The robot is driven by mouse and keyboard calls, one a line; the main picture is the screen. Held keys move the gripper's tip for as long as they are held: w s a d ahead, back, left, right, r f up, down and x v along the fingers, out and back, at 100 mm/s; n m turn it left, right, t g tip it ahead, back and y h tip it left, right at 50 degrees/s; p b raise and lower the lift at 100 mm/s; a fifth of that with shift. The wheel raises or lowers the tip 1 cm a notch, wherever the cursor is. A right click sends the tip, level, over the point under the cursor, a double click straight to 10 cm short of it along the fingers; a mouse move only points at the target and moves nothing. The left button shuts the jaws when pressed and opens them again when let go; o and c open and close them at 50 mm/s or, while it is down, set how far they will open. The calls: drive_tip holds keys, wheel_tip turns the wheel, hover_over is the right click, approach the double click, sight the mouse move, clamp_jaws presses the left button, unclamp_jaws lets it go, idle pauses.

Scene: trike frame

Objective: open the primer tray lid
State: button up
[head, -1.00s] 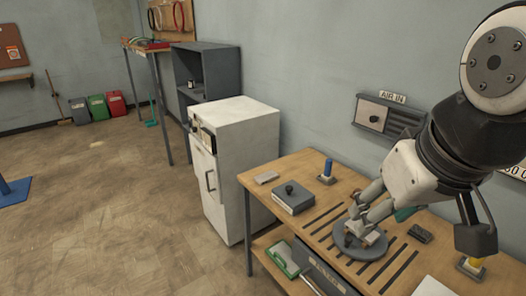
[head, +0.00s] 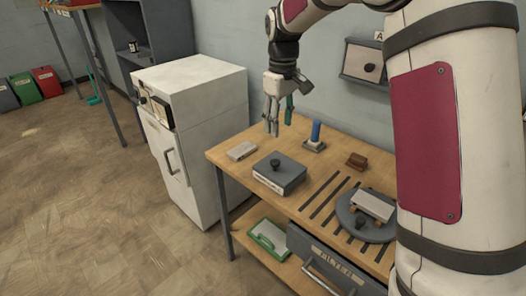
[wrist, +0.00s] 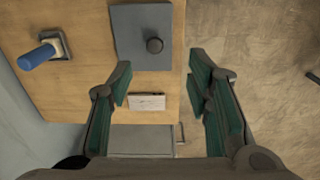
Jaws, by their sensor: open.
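The primer tray appears to be the dark grey flat box (head: 292,182) with a label on its front, on the wooden bench. Its lid (head: 266,170) lies flat on top and looks shut, with a dark round knob (head: 276,162). In the wrist view the lid (wrist: 130,22) and knob (wrist: 154,45) show at the top, beyond my fingertips. My gripper (head: 277,122) is in the air behind the box, above the bench's far left part, fingers pointing down. In the wrist view my gripper (wrist: 160,82) is open and empty, apart from the knob.
A small pale block (head: 241,151) lies left of the box. A blue-handled tool (head: 316,132) stands behind it. A brown block (head: 357,161) and a round turntable (head: 351,224) carrying a pale piece are to the right. A white cabinet (head: 205,120) adjoins the bench's left side.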

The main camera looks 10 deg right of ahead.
sight(275, 161)
drive_tip(key=f, duration=0.5)
drive_tip(key=w+f, duration=0.1)
drive_tip(key=f, duration=0.4)
drive_tip(key=w+f, duration=0.1)
drive_tip(key=f, duration=0.5)
drive_tip(key=shift+w+f, duration=0.1)
drive_tip(key=shift+w, duration=0.15)
clamp_jaws()
